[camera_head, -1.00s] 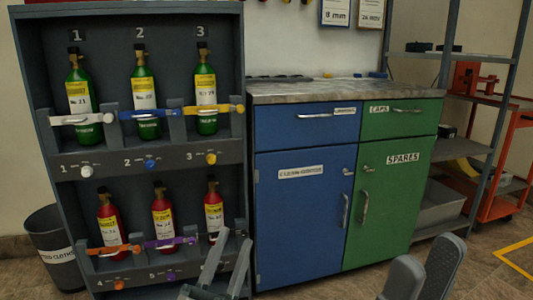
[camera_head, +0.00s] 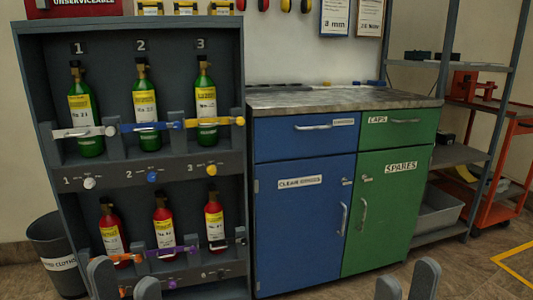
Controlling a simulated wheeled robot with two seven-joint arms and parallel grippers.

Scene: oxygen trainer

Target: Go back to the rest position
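My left gripper (camera_head: 125,283) shows at the bottom edge in front of the rack's lower shelf, its two fingers apart with nothing seen between them. My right gripper (camera_head: 407,283) shows at the bottom edge in front of the floor right of the cabinet, also with its fingers apart and nothing seen between them. Both are cut off by the frame, and the arms behind them are hidden. The bottle rack (camera_head: 190,92) stands at the left with green bottles (camera_head: 146,100) above and red bottles (camera_head: 163,220) below.
A blue and green cabinet (camera_head: 305,225) with a grey worktop (camera_head: 345,98) stands right of the rack. A grey bin (camera_head: 48,245) is at the far left. Metal shelving (camera_head: 460,155) and an orange trolley (camera_head: 500,205) are at the right. Floor in front of the shelving is clear.

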